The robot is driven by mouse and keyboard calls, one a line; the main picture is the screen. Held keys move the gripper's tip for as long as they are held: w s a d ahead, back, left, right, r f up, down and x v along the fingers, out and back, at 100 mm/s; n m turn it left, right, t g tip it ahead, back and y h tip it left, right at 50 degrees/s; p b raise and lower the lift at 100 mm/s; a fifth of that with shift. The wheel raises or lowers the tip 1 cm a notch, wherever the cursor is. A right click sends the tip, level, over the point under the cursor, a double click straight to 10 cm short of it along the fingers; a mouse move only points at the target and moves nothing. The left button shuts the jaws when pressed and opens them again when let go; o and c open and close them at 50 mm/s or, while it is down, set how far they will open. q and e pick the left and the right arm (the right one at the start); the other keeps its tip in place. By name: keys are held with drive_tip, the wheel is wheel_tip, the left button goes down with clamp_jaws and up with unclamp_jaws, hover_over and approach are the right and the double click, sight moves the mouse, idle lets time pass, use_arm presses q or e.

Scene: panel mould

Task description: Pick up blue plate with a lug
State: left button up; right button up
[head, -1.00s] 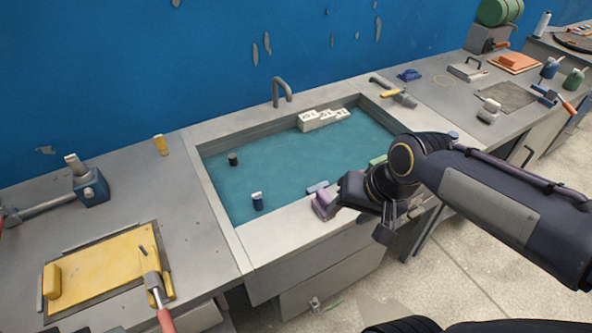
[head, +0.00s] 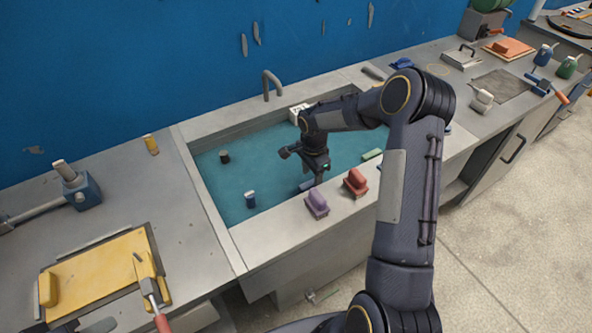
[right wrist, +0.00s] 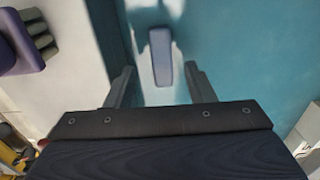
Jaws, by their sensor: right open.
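The blue plate (head: 307,185) lies in the teal basin near its front wall, partly hidden by my right gripper in the head view. In the right wrist view a long narrow blue piece (right wrist: 161,56), seemingly this plate, lies ahead between the fingers. I cannot make out its lug. My right gripper (head: 303,167) is open and empty over the basin, fingers down; its two fingers also show in the right wrist view (right wrist: 158,72). A gap shows between the fingers and the piece. My left gripper cannot be made out in the head view.
A purple block with a grip (head: 317,203) and a red one (head: 355,183) stand on the basin's front rim. A green piece (head: 372,155) lies behind them. A blue-and-white bottle (head: 249,199) and a dark cylinder (head: 224,157) stand in the basin. The tap (head: 270,84) rises behind.

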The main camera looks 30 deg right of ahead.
sight(311, 182)
wheel_tip(311, 182, down, 5)
drive_tip(key=shift+w+p, duration=0.1)
drive_tip(key=shift+p, duration=0.6)
clamp_jaws()
